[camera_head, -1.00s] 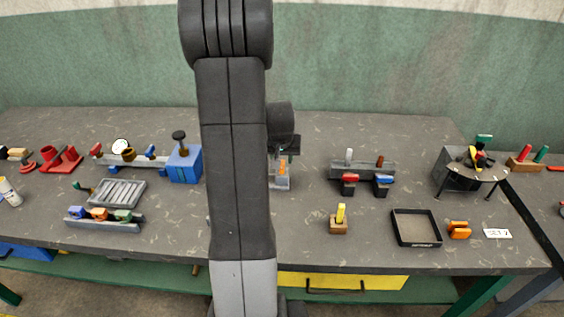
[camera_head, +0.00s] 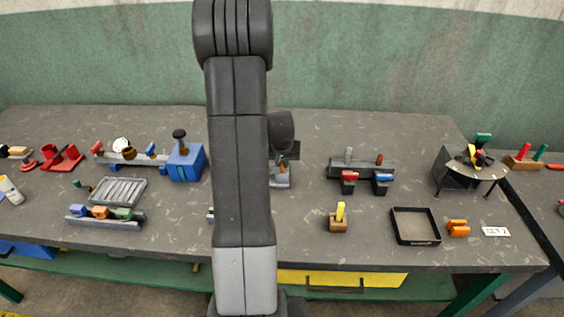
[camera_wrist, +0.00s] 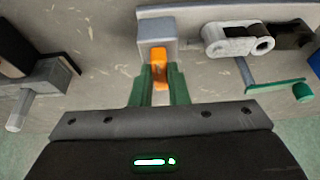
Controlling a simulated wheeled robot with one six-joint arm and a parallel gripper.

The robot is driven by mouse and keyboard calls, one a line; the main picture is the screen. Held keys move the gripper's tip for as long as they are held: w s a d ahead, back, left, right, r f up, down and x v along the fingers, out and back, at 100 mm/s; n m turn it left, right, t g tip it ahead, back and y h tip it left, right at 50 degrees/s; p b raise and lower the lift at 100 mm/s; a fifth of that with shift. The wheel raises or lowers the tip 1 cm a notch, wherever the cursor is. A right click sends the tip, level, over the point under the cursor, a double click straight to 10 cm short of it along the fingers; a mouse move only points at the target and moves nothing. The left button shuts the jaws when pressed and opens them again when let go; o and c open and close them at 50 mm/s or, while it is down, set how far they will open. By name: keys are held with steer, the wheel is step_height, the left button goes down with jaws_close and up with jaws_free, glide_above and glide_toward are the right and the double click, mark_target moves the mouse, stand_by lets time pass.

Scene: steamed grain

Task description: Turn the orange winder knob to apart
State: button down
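The orange winder knob (camera_wrist: 158,58) sticks out of a grey block (camera_wrist: 156,29) in the wrist view. My gripper (camera_wrist: 161,72) has two green fingers, one on each side of the knob. They sit close against it with no clear gap, so it looks shut on the knob. The knob looks slightly tilted between the fingers. In the head view a small orange part of the knob (camera_head: 283,163) shows beside my arm. The grey block (camera_head: 280,181) shows below it, and my gripper is mostly hidden by the arm.
In the wrist view a grey link-shaped part (camera_wrist: 236,40) and a green-handled rod (camera_wrist: 302,91) lie right of the block. A grey fixture (camera_wrist: 38,82) stands left. In the head view a blue box (camera_head: 186,163) stands left of my arm and a black tray (camera_head: 415,226) right.

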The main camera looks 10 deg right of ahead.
steer(key=shift+n, duration=0.3)
steer(key=shift+d+f+n+y+b, duration=0.15)
steer(key=shift+n+y+b, duration=0.45)
steer(key=shift+n+b, duration=0.45)
steer(key=n+y+b, duration=0.1)
steer(key=n+b, duration=0.2)
steer(key=b, duration=0.1)
steer(key=shift+d+f, duration=0.1)
steer(key=shift+f, duration=0.05)
steer(key=n+y+b, duration=0.1)
steer(key=n+b, duration=0.4)
steer(key=shift+w+d+g+y, duration=0.1)
steer(key=shift+d+g+y, duration=0.05)
steer(key=shift+g+y, duration=0.2)
steer(key=n, duration=0.1)
steer(key=n+b, duration=0.1)
steer(key=n+y, duration=0.1)
steer(key=shift+w+d+r+g, duration=0.1)
steer(key=shift+r+g, duration=0.15)
steer(key=shift+g, duration=0.1)
steer(key=shift+w+r+n+g+y+b, duration=0.15)
steer(key=shift+n+g+b, duration=0.2)
steer(key=shift+n, duration=0.7)
steer(key=shift+s+f+n+g+y+b, duration=0.15)
steer(key=shift+n+g, duration=0.3)
steer(key=shift+n, duration=0.55)
steer(key=shift+w+r, duration=0.1)
